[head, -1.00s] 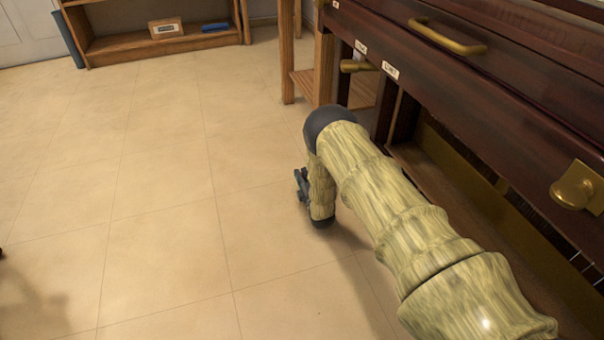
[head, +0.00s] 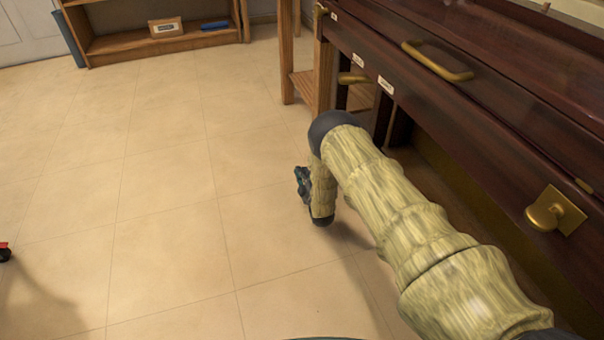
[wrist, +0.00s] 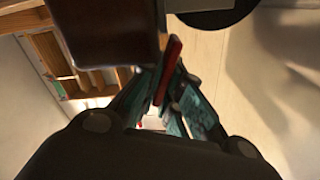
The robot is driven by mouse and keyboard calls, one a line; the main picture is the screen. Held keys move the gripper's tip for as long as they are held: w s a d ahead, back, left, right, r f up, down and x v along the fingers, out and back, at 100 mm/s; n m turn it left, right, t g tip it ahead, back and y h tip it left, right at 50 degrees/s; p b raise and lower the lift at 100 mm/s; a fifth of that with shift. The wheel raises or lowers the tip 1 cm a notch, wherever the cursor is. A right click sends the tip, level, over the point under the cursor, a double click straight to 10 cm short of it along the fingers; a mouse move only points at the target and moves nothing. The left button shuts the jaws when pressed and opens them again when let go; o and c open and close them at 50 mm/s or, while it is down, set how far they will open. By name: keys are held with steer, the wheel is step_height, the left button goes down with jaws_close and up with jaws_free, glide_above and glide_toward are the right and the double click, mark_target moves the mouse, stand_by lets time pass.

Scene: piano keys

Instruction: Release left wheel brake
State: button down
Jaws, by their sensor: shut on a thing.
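The red brake lever (wrist: 168,68) shows in the wrist view between the teal fingers of my gripper (wrist: 172,80). The fingers are shut on it, and it stands at a slant. A dark rounded part (wrist: 215,16), possibly the wheel, is just above and right of the lever. A brown wooden block (wrist: 108,30) is just to its left. In the head view my gripper (head: 303,184) is low near the floor, mostly hidden behind my arm. The lever and wheel at my gripper cannot be seen there.
A dark red piano (head: 470,115) with brass handles fills the right side. A wooden stand (head: 300,85) is behind its far end. A low shelf (head: 150,44) stands at the back. A small red and black part (head: 4,252) shows at the left edge. The tiled floor (head: 150,200) is clear.

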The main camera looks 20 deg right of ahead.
steer(key=c, duration=1.6)
jaws_free()
